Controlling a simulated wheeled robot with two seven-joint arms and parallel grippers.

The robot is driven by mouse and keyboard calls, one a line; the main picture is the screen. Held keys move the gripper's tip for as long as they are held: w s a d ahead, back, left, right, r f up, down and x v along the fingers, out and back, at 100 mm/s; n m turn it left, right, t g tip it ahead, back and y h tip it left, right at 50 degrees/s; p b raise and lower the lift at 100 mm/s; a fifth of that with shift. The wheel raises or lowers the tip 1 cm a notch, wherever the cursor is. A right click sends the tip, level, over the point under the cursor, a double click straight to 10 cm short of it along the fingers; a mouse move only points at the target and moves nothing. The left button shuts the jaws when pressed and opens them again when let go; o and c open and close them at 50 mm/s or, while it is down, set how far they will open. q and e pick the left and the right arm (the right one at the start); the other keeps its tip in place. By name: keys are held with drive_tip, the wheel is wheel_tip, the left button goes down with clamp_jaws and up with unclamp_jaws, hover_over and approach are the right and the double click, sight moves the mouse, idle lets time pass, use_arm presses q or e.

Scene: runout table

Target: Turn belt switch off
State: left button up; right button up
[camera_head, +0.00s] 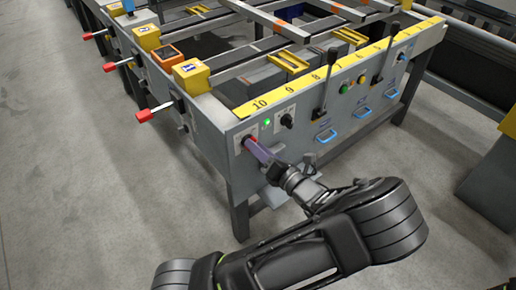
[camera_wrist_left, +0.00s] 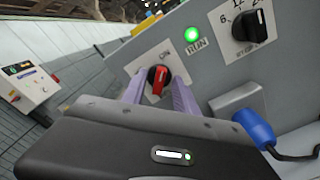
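The belt switch is a red and black rotary knob on a pale plate marked ON, on the grey end panel of the table. It shows in the left wrist view (camera_wrist_left: 158,76) and partly in the head view (camera_head: 249,139). The knob's red grip points roughly up and down in the left wrist view. My left gripper (camera_head: 253,146) is at the panel. Its two purple fingers stand apart on either side of the knob in the left wrist view (camera_wrist_left: 158,88). I cannot tell whether they touch it. My right gripper is not in view.
A lit green RUN lamp (camera_wrist_left: 193,34) and a black selector knob (camera_wrist_left: 252,24) sit right of the switch. A blue plug (camera_wrist_left: 254,127) with cable is below them. Black levers (camera_head: 327,85) and blue handles (camera_head: 326,136) line the table's front. Grey floor is clear at left.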

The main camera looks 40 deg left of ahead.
use_arm(q)
clamp_jaws()
idle(0.3)
idle(0.3)
